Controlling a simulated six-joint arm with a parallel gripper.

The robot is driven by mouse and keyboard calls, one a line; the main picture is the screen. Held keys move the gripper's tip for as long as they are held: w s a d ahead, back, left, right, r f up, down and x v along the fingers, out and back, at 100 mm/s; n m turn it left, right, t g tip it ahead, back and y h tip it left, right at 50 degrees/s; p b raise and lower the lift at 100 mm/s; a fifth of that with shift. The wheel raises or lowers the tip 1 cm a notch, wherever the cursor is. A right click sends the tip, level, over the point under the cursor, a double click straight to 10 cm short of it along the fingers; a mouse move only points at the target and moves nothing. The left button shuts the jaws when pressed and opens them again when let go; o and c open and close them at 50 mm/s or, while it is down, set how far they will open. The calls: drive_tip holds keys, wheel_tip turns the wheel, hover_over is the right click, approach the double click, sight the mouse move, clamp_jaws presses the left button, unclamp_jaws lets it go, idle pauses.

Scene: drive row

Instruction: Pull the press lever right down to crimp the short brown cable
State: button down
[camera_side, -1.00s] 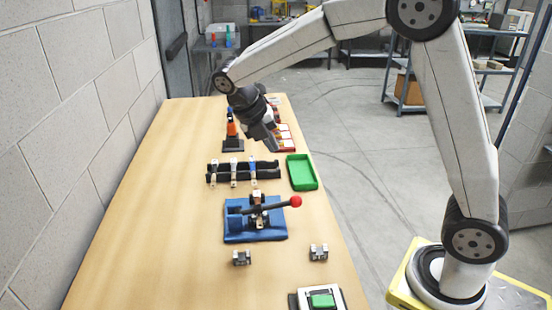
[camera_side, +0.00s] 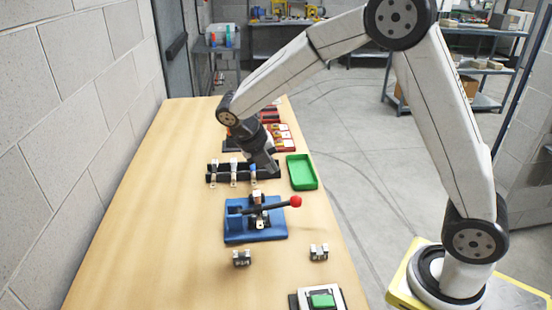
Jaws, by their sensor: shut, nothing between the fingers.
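The blue press (camera_side: 240,232) stands on the table in the middle of the side view. Its dark lever (camera_side: 268,208) points to the right and slightly up, ending in a red ball knob (camera_side: 296,202). A small brown and white piece (camera_side: 260,222) sits at the press; I cannot tell whether it is the short brown cable. My gripper (camera_side: 273,170) is shut and empty, tilted downward, above the right end of the black rack and behind the press. It is apart from the lever.
The black rack (camera_side: 213,179) holds several cable pieces. A green tray (camera_side: 302,173) lies right of it. Two small metal blocks (camera_side: 242,258) (camera_side: 319,252) sit in front of the press. A device with a green button (camera_side: 322,301) is at the front edge. The table's left side is clear.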

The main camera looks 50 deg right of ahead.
sight(294, 201)
drive_tip(key=x, duration=1.1)
drive_tip(key=shift+d+f, duration=0.25)
drive_tip(key=shift+f, duration=0.05)
drive_tip(key=shift+s, duration=0.1)
drive_tip(key=shift+a+x, duration=0.15)
drive_tip(key=shift+x, duration=0.6)
drive_tip(key=shift+a+x, duration=0.15)
drive_tip(key=shift+x, duration=0.6)
drive_tip(key=shift+s+d+f, duration=0.1)
drive_tip(key=shift+s+f, duration=0.15)
drive_tip(key=shift+f, duration=0.05)
drive_tip(key=s+d+v, duration=0.1)
drive_tip(key=v, duration=1.3)
drive_tip(key=shift+r, duration=0.75)
